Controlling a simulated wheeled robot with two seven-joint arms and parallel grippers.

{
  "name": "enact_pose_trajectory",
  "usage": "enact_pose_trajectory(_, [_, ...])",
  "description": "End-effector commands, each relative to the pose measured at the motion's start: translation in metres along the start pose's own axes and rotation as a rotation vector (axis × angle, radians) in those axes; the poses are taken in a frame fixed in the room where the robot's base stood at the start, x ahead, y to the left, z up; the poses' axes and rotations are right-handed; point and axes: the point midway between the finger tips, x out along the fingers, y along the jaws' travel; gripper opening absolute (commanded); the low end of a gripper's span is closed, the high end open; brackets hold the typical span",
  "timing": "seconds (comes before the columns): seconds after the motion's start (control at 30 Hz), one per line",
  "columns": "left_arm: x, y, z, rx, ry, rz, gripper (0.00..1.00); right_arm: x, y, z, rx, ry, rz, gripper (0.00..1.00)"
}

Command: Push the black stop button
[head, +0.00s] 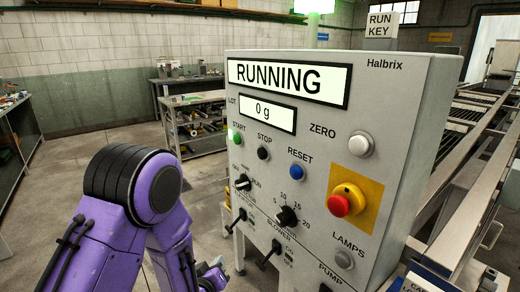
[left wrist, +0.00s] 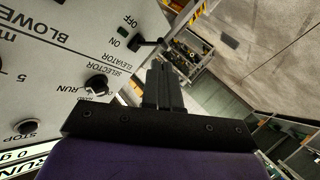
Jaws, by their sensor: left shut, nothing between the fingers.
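The black stop button (head: 263,153) sits on the grey control panel (head: 320,110), under the label STOP, between the green start button (head: 237,138) and the blue reset button (head: 295,171). It also shows at the lower left of the left wrist view (left wrist: 27,127). The panel display (head: 288,80) reads RUNNING. My left gripper (left wrist: 163,75) is shut and empty. In the left wrist view its fingers are apart from the stop button, nearer the elevator switch (left wrist: 138,42). In the head view it is low, left of the panel, mostly hidden by my purple arm. My right gripper is out of view.
A red emergency knob (head: 340,204) on a yellow plate, a white zero button (head: 361,145) and a black selector knob (head: 243,182) share the panel. A metal workbench (head: 195,125) stands behind on the left. Conveyor rails run along the right. Open floor lies left of the panel.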

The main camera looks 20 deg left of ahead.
Motion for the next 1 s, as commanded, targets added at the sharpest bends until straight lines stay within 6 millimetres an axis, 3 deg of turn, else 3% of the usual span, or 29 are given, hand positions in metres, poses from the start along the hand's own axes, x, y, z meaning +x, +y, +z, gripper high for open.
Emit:
enact_pose_trajectory(0.03, [0.002,0.017,-0.023,-0.041,0.048,0.048,0.00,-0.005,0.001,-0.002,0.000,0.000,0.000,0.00])
enact_pose_trajectory(0.27, [-0.003,0.086,-0.115,-0.276,0.230,0.309,0.00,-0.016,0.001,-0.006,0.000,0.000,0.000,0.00])
enact_pose_trajectory(0.5, [-0.032,0.144,-0.199,-0.619,0.324,0.664,0.00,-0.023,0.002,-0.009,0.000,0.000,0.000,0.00])
enact_pose_trajectory(0.7, [-0.052,0.159,-0.221,-0.986,0.241,0.920,0.00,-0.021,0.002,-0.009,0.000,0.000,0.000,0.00])
enact_pose_trajectory(1.0, [-0.053,0.158,-0.223,-1.042,0.230,0.934,0.00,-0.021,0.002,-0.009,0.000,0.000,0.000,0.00])
